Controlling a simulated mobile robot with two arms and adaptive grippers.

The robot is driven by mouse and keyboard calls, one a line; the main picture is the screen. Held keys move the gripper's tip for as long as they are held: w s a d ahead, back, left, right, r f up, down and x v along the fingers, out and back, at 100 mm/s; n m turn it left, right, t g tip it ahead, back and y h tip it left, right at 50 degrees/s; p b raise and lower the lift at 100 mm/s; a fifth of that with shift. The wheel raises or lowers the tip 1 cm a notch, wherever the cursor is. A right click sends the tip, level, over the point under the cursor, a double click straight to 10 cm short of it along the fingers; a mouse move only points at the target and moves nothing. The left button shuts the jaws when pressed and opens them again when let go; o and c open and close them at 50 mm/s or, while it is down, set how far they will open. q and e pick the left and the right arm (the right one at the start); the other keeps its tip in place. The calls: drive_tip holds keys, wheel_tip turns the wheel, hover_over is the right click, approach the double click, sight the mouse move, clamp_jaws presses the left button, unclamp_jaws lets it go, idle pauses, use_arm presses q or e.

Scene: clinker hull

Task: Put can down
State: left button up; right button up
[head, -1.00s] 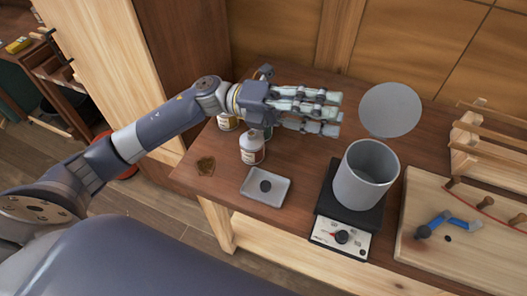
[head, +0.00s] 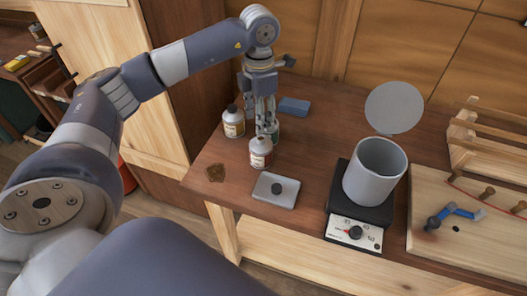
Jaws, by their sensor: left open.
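A white can with a dark cap and brown label (head: 260,154) stands upright on the bench. A similar can (head: 233,124) stands behind it to the left. A greenish can (head: 274,134) shows only in part behind the front can and my fingers. My left gripper (head: 266,126) points down with its fingers open, right at the greenish can and just behind the front can. Whether the fingers touch the greenish can cannot be told. My right gripper is out of view.
A shallow grey tray (head: 263,197) with a dark round piece lies in front. A grey pot (head: 372,187) stands on a hot plate (head: 355,234), its round lid (head: 394,107) raised behind. A blue block (head: 294,106) lies behind my gripper. A wooden board (head: 470,250) is at right.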

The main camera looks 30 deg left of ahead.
sight(261, 138)
use_arm(q)
wheel_tip(261, 138, down, 3)
drive_tip(key=shift+r+p, duration=0.1)
drive_tip(key=shift+p, duration=0.2)
drive_tip(key=shift+w+a+f+p, duration=0.1)
drive_tip(key=shift+w+f+p, duration=0.05)
drive_tip(key=shift+f+p, duration=0.5)
drive_tip(key=f, duration=0.1)
drive_tip(key=f+p, duration=0.1)
drive_tip(key=f, duration=0.2)
drive_tip(key=shift+w+a, duration=0.1)
drive_tip(key=shift+w, duration=0.2)
drive_tip(key=shift+c, duration=1.1)
clamp_jaws()
